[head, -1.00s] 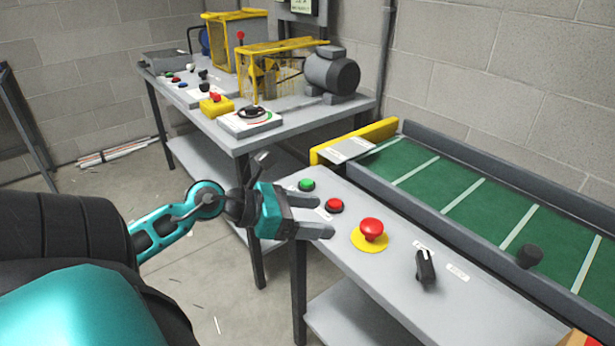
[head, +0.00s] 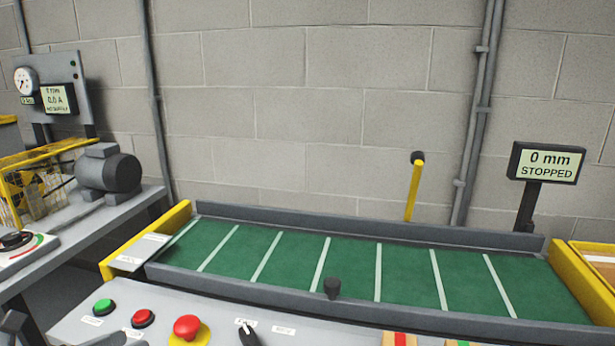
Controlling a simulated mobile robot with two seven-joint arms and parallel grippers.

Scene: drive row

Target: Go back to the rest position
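Only small grey parts of my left gripper (head: 106,340) show at the bottom left edge of the head view, by the front of the control panel (head: 180,304). Its fingers are mostly cut off, so I cannot tell whether they are open or whether they hold anything. My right gripper is out of view. The panel carries a green button (head: 103,306), a red button (head: 143,318), a red mushroom button (head: 187,326) on a yellow disc and a black selector knob (head: 248,334). The display (head: 547,163) reads "0 mm STOPPED".
A green conveyor belt (head: 345,268) with white stripes runs behind the panel, between grey rails. A yellow post (head: 414,190) stands behind it. A bench on the left holds a grey motor (head: 108,172), a yellow cage (head: 40,182) and a dial (head: 16,240). A block wall closes the back.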

